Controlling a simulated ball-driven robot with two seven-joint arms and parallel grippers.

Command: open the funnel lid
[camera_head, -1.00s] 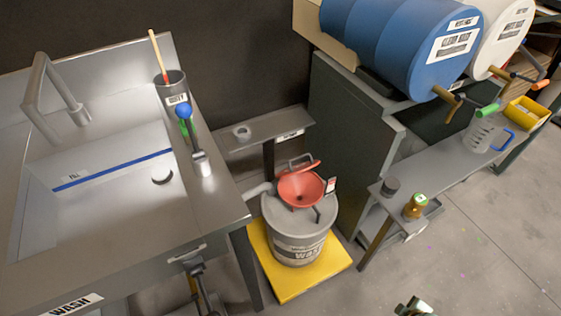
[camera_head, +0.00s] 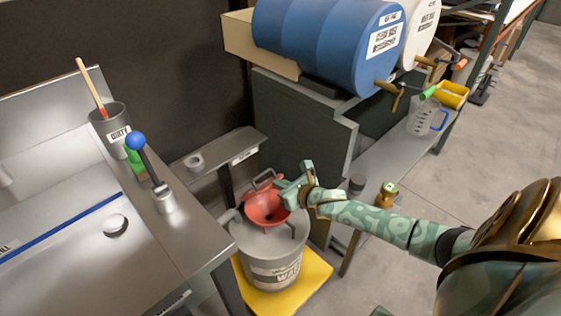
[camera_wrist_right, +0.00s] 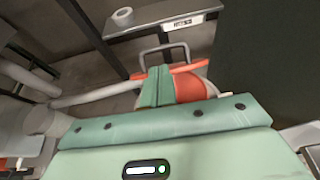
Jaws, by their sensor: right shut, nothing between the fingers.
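The red funnel (camera_head: 262,208) sits on top of the grey waste drum (camera_head: 255,240). In the head view its dark inside shows, and a grey loop handle (camera_head: 263,180) stands behind it. The loop handle (camera_wrist_right: 165,50) and red funnel parts (camera_wrist_right: 190,87) also show in the right wrist view. I cannot clearly tell the lid from the rim. My right gripper (camera_head: 283,190) is shut and empty at the funnel's upper right side, partly covering it. Its fingers (camera_wrist_right: 157,86) overlap the red parts in the wrist view; contact cannot be told. My left gripper is out of view.
A small shelf (camera_head: 222,158) is behind the drum. A grey cabinet (camera_head: 295,125) and a bench with an amber bottle (camera_head: 388,194) lie to the right.

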